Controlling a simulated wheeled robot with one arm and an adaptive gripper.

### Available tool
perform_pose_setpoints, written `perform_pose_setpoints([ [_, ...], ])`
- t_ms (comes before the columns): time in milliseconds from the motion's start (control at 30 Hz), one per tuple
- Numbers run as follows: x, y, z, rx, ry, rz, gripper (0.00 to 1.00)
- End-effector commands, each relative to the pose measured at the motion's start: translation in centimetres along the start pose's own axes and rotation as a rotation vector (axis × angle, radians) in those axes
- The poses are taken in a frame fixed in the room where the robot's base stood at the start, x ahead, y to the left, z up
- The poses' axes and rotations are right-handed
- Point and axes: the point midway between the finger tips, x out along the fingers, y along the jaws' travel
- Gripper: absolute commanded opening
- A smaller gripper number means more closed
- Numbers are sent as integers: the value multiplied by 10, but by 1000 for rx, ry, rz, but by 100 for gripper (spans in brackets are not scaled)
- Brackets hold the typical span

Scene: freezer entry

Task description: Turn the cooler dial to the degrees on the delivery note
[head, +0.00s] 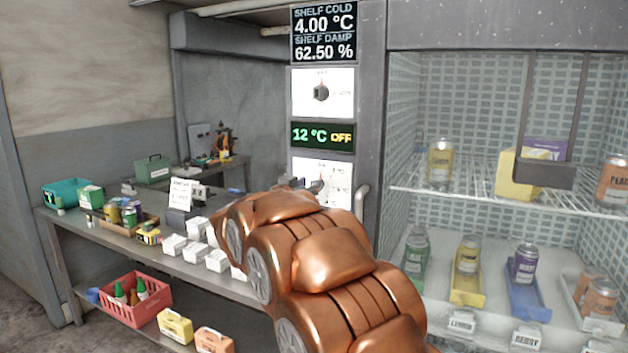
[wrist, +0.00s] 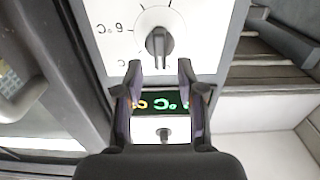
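The cooler dial (wrist: 158,43) is a dark knob on a white panel with degree marks; a "6 °C" mark shows upside down beside it. In the head view its panel (head: 325,170) is partly hidden behind my arm. My gripper (wrist: 160,72) is open, its two fingertips apart, pointing at the dial's near end; I cannot tell whether they touch it. A green display (head: 322,135) reads "12 °C OFF". A white paper (head: 180,193), possibly the delivery note, stands on the left bench; its text is too small to read.
A second knob (head: 321,93) sits above the display. A screen (head: 324,33) reads "4.00 °C" and "62.50 %". A metal handle (head: 361,200) stands right of the panel. The lit cooler with cans is on the right; the cluttered bench (head: 230,285) is left.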

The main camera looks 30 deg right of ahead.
Motion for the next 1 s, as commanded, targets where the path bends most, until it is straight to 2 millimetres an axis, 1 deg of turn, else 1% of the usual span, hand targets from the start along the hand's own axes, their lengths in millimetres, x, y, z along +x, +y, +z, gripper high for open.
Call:
perform_pose_setpoints([
  [33, 8, 1, -2, 0, 1, 3, 39],
  [100, 16, 0, -3, 1, 2, 0, 39],
  [300, 31, 0, -1, -1, 1, -2, 39],
  [667, 34, -1, 0, 0, 1, -3, 38],
  [1000, 34, -1, 0, 0, 0, -3, 2],
])
